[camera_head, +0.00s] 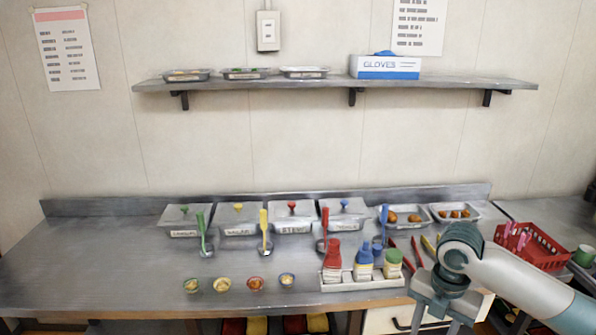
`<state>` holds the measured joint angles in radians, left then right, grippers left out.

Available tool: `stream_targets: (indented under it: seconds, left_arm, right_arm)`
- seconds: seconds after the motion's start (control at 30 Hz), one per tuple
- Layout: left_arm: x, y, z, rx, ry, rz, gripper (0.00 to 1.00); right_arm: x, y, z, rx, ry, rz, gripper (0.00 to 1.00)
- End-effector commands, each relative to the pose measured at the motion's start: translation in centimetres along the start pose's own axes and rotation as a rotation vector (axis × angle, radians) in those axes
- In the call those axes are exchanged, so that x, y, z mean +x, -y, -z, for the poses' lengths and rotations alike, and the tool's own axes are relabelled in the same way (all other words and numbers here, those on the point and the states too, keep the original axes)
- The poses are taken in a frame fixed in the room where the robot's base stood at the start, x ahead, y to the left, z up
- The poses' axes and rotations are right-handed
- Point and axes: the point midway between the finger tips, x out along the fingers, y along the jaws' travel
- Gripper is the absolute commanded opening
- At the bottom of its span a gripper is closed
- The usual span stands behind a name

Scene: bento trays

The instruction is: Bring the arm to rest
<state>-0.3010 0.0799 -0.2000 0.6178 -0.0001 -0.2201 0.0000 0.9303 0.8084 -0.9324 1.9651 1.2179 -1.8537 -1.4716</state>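My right arm comes in from the right edge, and its gripper (435,322) hangs pointing down at the counter's front edge. Its two fingers look spread apart with nothing seen between them. It is just right of the white bottle rack (362,283), with no clear contact. My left arm and gripper are not in view.
The steel counter (90,260) holds lidded pans (238,220), ladles (265,235), small filled cups (255,284) and open food trays (408,217). A red basket (545,255) stands right, behind my forearm. A wall shelf (450,83) is above. The counter's left is clear.

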Motion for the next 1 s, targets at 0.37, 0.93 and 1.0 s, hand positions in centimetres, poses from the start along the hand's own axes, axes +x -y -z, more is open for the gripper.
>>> stream_targets:
  seconds: [0.37, 0.93, 1.0]
  left_arm:
    - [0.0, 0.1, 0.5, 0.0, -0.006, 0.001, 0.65]
    - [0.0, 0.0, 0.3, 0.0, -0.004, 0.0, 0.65]
    - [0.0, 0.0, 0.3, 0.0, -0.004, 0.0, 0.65]
  right_arm:
    - [3.7, -3.0, -1.0, 0.178, -0.029, -0.084, 0.43]
    - [23.1, -7.8, -4.2, 0.948, -0.123, -0.3, 0.43]
    - [27.1, -7.1, -4.2, 1.077, -0.128, -0.318, 0.43]
